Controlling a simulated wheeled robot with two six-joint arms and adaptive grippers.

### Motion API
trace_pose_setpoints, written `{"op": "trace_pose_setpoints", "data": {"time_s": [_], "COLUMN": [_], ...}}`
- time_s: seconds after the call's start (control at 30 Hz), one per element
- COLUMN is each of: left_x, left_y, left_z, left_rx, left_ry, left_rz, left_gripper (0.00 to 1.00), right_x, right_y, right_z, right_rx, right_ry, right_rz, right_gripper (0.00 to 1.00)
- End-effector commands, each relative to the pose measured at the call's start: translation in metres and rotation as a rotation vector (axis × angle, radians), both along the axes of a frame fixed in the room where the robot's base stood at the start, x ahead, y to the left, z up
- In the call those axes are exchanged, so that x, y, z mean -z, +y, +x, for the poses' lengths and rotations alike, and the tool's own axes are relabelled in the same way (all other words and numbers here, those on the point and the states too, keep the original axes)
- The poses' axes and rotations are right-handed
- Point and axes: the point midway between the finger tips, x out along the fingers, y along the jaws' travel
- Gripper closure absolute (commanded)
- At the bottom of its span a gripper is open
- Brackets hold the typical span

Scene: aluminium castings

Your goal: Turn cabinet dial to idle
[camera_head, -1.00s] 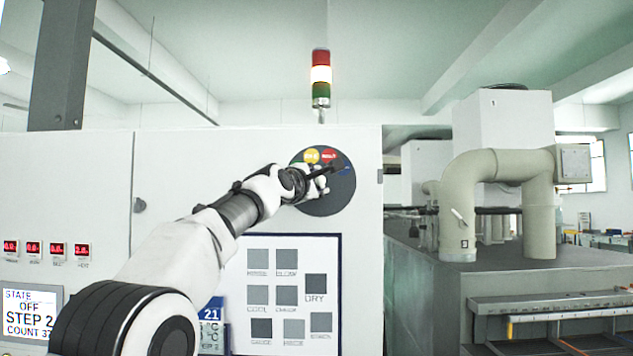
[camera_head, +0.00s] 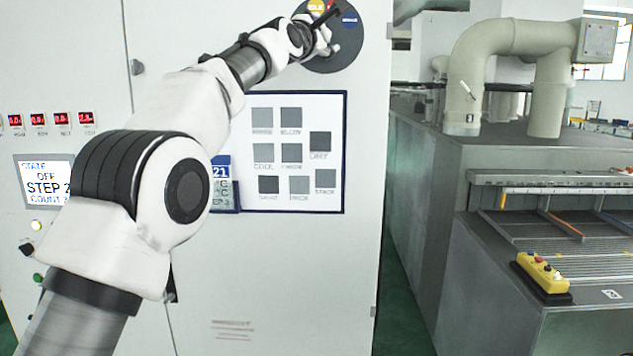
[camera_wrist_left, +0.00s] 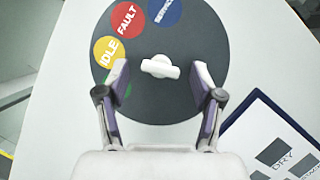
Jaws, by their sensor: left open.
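The cabinet dial is a round dark plate (camera_head: 346,48) at the top of the head view, cut off by the frame edge. In the left wrist view its white knob (camera_wrist_left: 160,67) lies nearly crosswise. The yellow IDLE mark (camera_wrist_left: 106,52) is left of the knob, with red FAULT (camera_wrist_left: 125,20) and blue SERVICE (camera_wrist_left: 165,10) above. A green mark (camera_wrist_left: 118,97) is partly hidden by the left finger. My left gripper (camera_wrist_left: 161,75) is open, its fingers on either side of the knob with gaps between. My right gripper is not in view.
A panel of grey squares (camera_head: 292,150) is below the dial. A grey machine with a bent pipe (camera_head: 465,85) and a yellow button box (camera_head: 543,273) stand at right. Green floor shows between cabinet and machine.

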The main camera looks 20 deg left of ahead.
Motion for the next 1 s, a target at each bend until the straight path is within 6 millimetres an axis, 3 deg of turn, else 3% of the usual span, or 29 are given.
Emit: {"op": "trace_pose_setpoints", "data": {"time_s": [0.03, 0.4, 0.5, 0.87, 0.9, 1.0], "left_x": [0.003, -0.004, 0.015, 0.040, 0.044, 0.065], "left_y": [-0.001, -0.004, -0.004, -0.009, -0.008, -0.007], "left_z": [0.000, 0.001, -0.012, -0.077, -0.069, -0.060], "left_rx": [0.001, 0.003, 0.004, 0.004, -0.007, -0.026], "left_ry": [-0.015, -0.129, -0.138, -0.138, -0.120, -0.091], "left_rz": [-0.056, -0.454, -0.469, -0.464, -0.449, -0.410], "left_gripper": [0.33, 0.33, 0.33, 0.33, 0.33, 0.33], "right_x": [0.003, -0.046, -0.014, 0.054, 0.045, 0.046], "right_y": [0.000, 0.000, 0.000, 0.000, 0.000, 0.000], "right_z": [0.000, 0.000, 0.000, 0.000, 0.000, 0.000], "right_rx": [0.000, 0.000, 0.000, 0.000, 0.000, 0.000], "right_ry": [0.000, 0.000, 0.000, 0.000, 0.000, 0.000], "right_rz": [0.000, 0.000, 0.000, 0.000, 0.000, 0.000], "right_gripper": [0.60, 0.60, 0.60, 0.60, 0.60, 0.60]}}
